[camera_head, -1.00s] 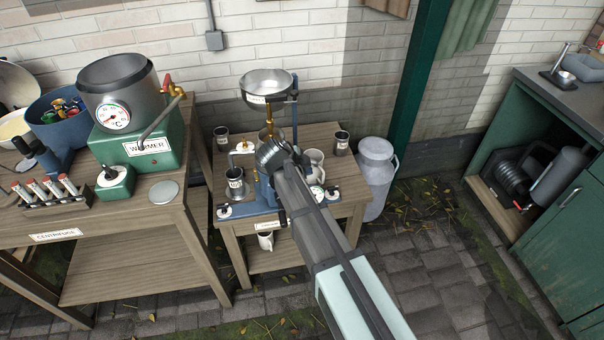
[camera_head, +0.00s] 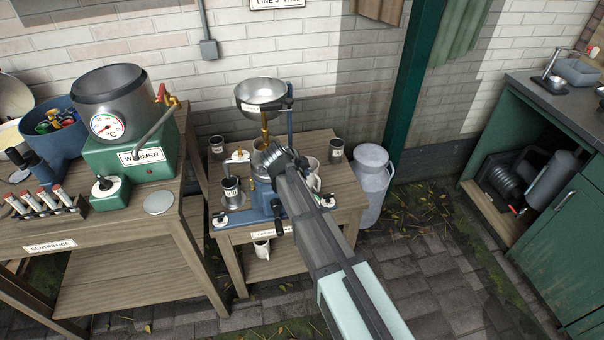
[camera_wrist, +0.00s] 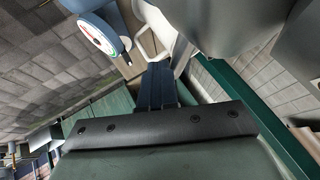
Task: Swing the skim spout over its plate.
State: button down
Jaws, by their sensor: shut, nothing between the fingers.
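The cream separator (camera_head: 262,190) stands on the small wooden table, with a steel bowl (camera_head: 262,92) above it and a brass tap below the bowl. My arm's end hides much of its middle and right side, so I cannot pick out the skim spout or its plate with certainty. My gripper is at the separator; its fingers are hidden in the head view. In the wrist view my gripper (camera_wrist: 157,72) is shut and empty, pointing toward a pale handle-like loop (camera_wrist: 155,38). A round gauge (camera_wrist: 96,36) on a blue body is left of the fingers.
A labelled metal cup (camera_head: 232,190) stands left of the separator, and a white mug (camera_head: 310,168) right of it, close to my arm. Dark cups (camera_head: 337,149) stand at the table's back. A milk can (camera_head: 372,185) is right of the table; the warmer (camera_head: 135,150) is left.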

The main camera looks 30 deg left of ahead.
jog(key=shift+w+a+n+y, duration=0.25)
jog(key=shift+w+n, duration=0.1)
jog(key=shift+w, duration=0.25)
jog(key=shift+w+a+n+y, duration=0.25)
jog(key=shift+w+n, duration=0.1)
jog(key=shift+w, duration=0.2)
jog(key=shift+w+a+n+y, duration=0.3)
jog(key=shift+w+n+y, duration=0.2)
jog(key=shift+w+n, duration=0.25)
jog(key=shift+w+a+n+y, duration=0.4)
jog(key=shift+w+n, duration=0.05)
jog(key=shift+n, duration=0.2)
jog(key=s+d, duration=0.1)
jog(key=d, duration=0.1)
jog(key=s+d, duration=0.2)
jog(key=shift+f, duration=0.1)
jog(key=v, duration=0.9)
jog(key=shift+a+r, duration=0.3)
jog(key=shift+r, duration=0.1)
jog(key=shift+w, duration=0.1)
